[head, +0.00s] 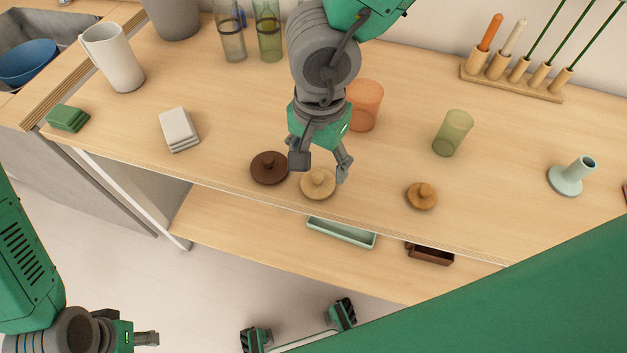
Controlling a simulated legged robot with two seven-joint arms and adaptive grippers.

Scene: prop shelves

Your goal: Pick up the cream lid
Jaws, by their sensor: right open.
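The cream lid (318,186), a pale round disc with a small knob, lies on the upper wooden shelf near its front edge. My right gripper (322,167) points down over it with fingers spread, one to each side of the knob as seen from here. I cannot tell if the fingers touch the lid. A dark brown lid (269,169) lies just left of the cream lid, and a tan-orange lid (422,196) lies farther right. My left gripper (152,338) is low at the bottom left, away from the shelf; its fingers are seen edge-on.
An orange cup (364,104) stands close behind my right gripper, and a green cup (453,132) farther right. White folded cloths (179,130) lie left. A mint candle holder (572,176) stands at the right. A mint tray (341,232) is on the lower shelf.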

